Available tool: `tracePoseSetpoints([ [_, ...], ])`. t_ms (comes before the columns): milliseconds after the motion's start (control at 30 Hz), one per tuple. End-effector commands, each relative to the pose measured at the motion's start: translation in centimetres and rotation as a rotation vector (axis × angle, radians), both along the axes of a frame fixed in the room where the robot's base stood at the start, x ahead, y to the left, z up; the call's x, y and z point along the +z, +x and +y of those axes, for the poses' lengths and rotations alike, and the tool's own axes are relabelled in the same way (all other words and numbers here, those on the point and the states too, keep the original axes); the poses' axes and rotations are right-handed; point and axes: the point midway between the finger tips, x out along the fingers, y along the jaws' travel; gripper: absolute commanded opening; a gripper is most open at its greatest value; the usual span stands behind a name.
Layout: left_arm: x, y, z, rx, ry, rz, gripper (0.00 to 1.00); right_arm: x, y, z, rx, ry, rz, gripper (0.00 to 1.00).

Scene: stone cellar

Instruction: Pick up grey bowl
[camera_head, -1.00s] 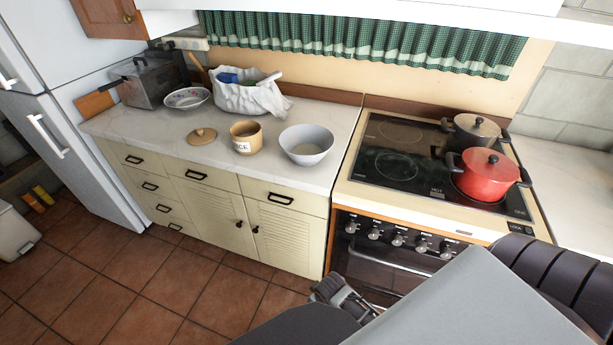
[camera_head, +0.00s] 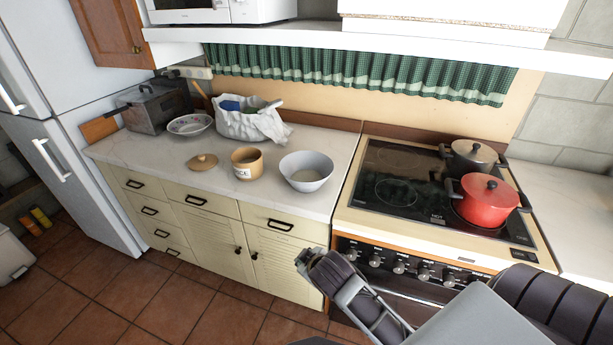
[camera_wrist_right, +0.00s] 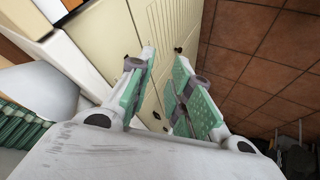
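The grey bowl (camera_head: 306,172) stands upright on the right part of the light counter (camera_head: 255,195), near the stove. My right arm comes in from the lower right in the head view. Its front end is low, in front of the cabinet and below the counter edge, clear of the bowl. In the right wrist view my right gripper (camera_wrist_right: 165,62) has its two green-padded fingers apart with nothing between them, facing the cream cabinet doors. A pale grey rounded shape at the left of that view may be the bowl; I cannot tell. My left gripper is out of view.
A tan pot (camera_head: 247,163) stands just left of the bowl, with a wooden lid (camera_head: 202,162) beside it. A white bag (camera_head: 250,122) and patterned bowl (camera_head: 190,124) are behind. The stove (camera_head: 395,165) carries a red pot (camera_head: 487,200) and a dark pot (camera_head: 470,158). A shelf (camera_head: 400,50) runs above.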

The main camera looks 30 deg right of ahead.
Motion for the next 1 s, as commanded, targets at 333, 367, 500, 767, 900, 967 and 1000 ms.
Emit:
tracePoseSetpoints([
  [333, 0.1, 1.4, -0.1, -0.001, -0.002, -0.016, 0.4, 10.2, 7.6, 0.1, 0.185, -0.281, -0.383, 0.2],
  [367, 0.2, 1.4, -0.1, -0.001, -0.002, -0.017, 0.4, 11.3, 8.3, 0.3, 0.207, -0.313, -0.423, 0.2],
  [500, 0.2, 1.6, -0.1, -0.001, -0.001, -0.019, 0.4, 16.3, 10.8, 1.6, 0.314, -0.477, -0.609, 0.2],
  [767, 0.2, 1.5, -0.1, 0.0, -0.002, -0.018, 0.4, 24.4, 13.2, 5.5, 0.527, -0.8, -0.921, 0.2],
  [900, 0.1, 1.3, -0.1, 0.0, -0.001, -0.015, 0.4, 27.7, 13.4, 8.1, 0.651, -0.987, -1.07, 0.2],
  [967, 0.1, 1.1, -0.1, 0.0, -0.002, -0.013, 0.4, 28.8, 13.3, 9.3, 0.705, -1.069, -1.13, 0.2],
  [1000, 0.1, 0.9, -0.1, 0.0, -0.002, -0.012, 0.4, 29.4, 13.2, 10.1, 0.744, -1.124, -1.168, 0.2],
])
